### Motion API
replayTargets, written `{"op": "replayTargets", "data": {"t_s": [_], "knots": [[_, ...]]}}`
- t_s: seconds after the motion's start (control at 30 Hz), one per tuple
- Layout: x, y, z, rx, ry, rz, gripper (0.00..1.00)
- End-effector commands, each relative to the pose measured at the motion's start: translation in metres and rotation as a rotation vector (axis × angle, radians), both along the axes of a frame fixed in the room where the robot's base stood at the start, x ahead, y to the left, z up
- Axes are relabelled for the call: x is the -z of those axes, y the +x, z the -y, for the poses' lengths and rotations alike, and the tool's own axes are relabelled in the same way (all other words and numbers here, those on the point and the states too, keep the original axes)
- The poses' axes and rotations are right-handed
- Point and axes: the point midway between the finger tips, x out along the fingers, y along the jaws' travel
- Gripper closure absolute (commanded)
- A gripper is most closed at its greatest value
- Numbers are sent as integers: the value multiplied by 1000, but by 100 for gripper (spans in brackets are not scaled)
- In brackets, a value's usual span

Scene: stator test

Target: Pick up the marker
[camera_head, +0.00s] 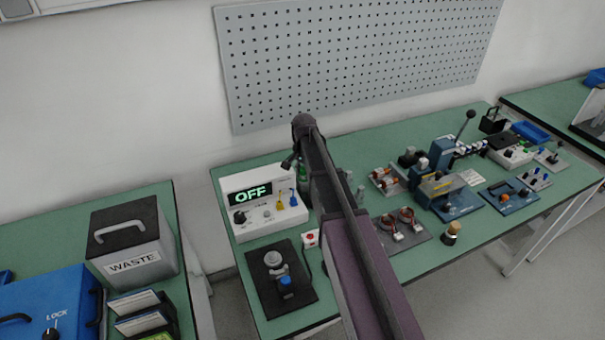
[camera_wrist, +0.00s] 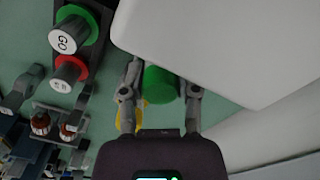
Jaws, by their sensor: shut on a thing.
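My gripper (camera_wrist: 160,92) is shut on a green cylinder (camera_wrist: 160,83), which appears to be the marker. In the wrist view the cylinder sits between the two grey fingers, its lower part close to the palm. In the head view my arm covers most of the gripper, and a bit of green (camera_head: 302,178) shows just left of the arm, beside the white OFF unit. I cannot tell whether the marker touches the bench.
The white OFF unit (camera_head: 237,215) stands left of my arm. A large pale surface (camera_wrist: 220,45) lies close on the right. Fixtures (camera_head: 405,222) crowd the bench on the right.

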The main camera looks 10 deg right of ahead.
Motion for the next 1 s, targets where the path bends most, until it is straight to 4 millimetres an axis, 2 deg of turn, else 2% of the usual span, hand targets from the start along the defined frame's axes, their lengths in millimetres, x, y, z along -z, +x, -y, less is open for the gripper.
{"op": "replayTargets", "data": {"t_s": [0.27, 0.8, 1.0], "knots": [[-19, 0, 0, 0, 0, 0, 100], [-74, 0, -1, -1, 0, 0, 100], [-89, 0, -1, -1, 0, 0, 100]]}}
